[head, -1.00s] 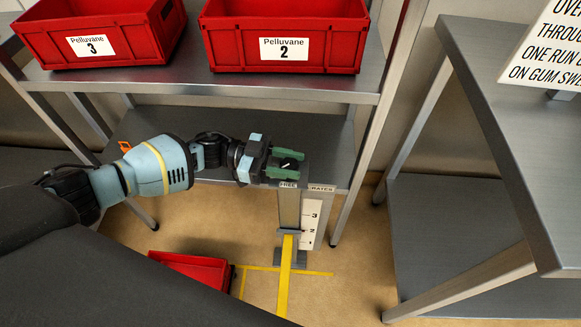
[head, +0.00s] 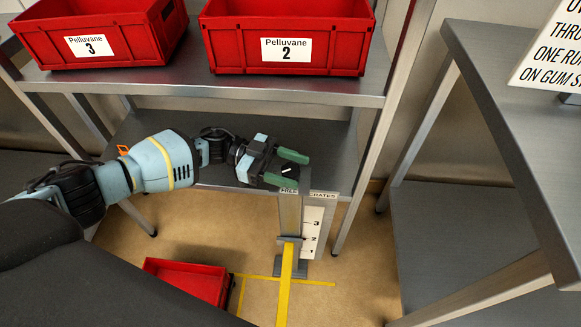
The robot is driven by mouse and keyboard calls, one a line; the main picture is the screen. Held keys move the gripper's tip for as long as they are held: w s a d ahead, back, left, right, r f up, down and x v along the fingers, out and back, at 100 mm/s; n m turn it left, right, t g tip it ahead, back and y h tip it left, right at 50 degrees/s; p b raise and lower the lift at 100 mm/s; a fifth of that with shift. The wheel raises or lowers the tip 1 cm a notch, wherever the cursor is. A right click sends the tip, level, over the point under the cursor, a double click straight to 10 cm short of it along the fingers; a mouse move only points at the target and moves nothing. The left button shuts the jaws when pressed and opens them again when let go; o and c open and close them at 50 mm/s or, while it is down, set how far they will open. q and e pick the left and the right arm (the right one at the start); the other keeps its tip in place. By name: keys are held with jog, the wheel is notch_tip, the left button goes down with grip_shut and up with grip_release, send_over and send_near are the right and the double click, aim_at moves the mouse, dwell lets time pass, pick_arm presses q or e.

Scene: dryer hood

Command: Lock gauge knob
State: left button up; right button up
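The gauge is an upright metal post (head: 289,214) with a number scale (head: 313,230) reading 3, 2, 1 and a "CRATES" label (head: 324,195). A long yellow bar (head: 286,275) meets the post close to the 2 mark. A dark knob (head: 287,171) with a white mark sits on top of the post, above a small label that seems to read "FREE". My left gripper (head: 293,169) reaches in from the left, its green fingers apart on the far and near sides of the knob. I cannot tell whether they touch it. My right gripper is out of view.
Two red crates, labelled Pelluvane 3 (head: 100,35) and Pelluvane 2 (head: 287,38), stand on the metal shelf (head: 200,87) above. Another red crate (head: 190,282) is on the floor by yellow tape. A metal table (head: 520,150) with a sign stands at right.

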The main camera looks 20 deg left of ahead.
pick_arm(q)
jog(key=shift+o, duration=0.3)
jog(key=a+b, duration=0.1)
jog(key=a, duration=0.6)
jog(key=shift+a, duration=0.4)
